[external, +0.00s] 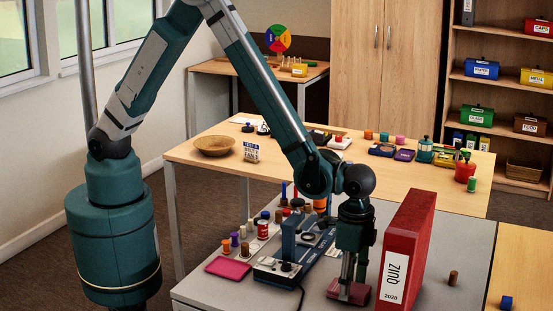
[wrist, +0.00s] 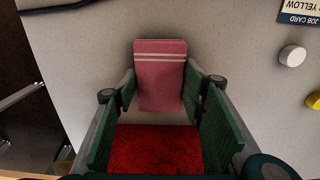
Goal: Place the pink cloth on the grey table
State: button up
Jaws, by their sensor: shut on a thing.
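The pink cloth (wrist: 160,75), with two pale stripes near its far end, lies between the fingertips of my gripper (wrist: 160,97) in the wrist view. The fingers reach both its side edges. In the external view my gripper (external: 348,280) points down at the front of the grey table (external: 440,265), and the cloth (external: 346,292) shows dark pink at its tips. It is at or just above the table; I cannot tell whether it touches. A red patterned surface (wrist: 155,148) shows between the fingers nearer the camera; I cannot tell what it is.
A tall red QUIZ binder (external: 408,245) stands close to the right of my gripper. A blue-grey device (external: 285,265) stands close on the left, with a magenta flat piece (external: 228,268) beyond it. A brown cylinder (external: 453,278) stands at the right; bare table lies around it.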

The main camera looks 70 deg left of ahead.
jog(key=shift+f, duration=0.15)
jog(key=o, duration=0.8)
notch_tip(320, 180, up, 12)
jog(key=p, duration=0.2)
jog(key=shift+r, duration=0.2)
dwell(0.5)
